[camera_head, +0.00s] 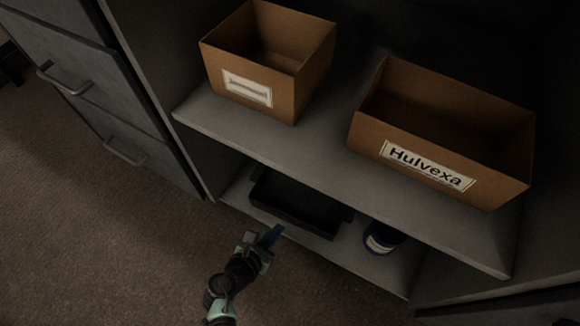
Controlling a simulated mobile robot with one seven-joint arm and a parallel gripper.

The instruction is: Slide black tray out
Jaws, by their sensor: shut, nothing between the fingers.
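The black tray (294,214) lies on the lower shelf, under the upper shelf board. Its front wall faces me and its back part is hidden in shadow below the board. My gripper (272,236) is just in front of the lower shelf, at the tray's front left. Its fingers are shut with nothing between them and point toward the tray. I cannot tell whether the fingertips touch the tray or the shelf edge.
A blue can (381,239) with a pale label stands right of the tray on the lower shelf (345,261). Two open cardboard boxes (285,97) (465,176) sit on the upper shelf (315,156). Drawers with handles (62,78) stand at left. The carpet (110,230) is clear.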

